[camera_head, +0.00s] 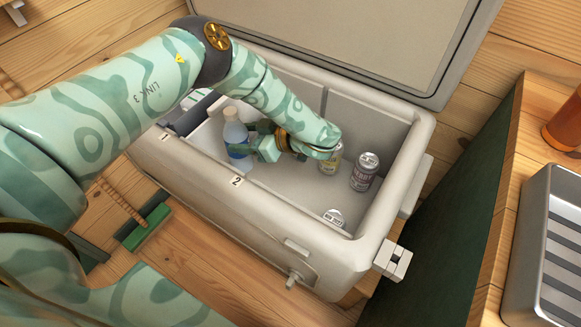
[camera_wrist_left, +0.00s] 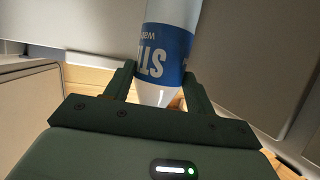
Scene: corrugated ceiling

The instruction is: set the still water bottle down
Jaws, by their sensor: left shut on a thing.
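The still water bottle (camera_head: 234,136) is clear with a pale cap and blue label. It stands roughly upright inside the cooler (camera_head: 285,225), towards the left; I cannot tell whether its base touches the cooler floor. My left gripper (camera_head: 251,149) reaches in from the right of the bottle and is shut on it. In the left wrist view, the bottle (camera_wrist_left: 166,50) shows its blue label, with its tapered part between the two fingers of the left gripper (camera_wrist_left: 160,88). My right gripper is not in view.
The open lid (camera_head: 350,35) is behind. A grey slatted tray (camera_head: 553,250) stands at right.

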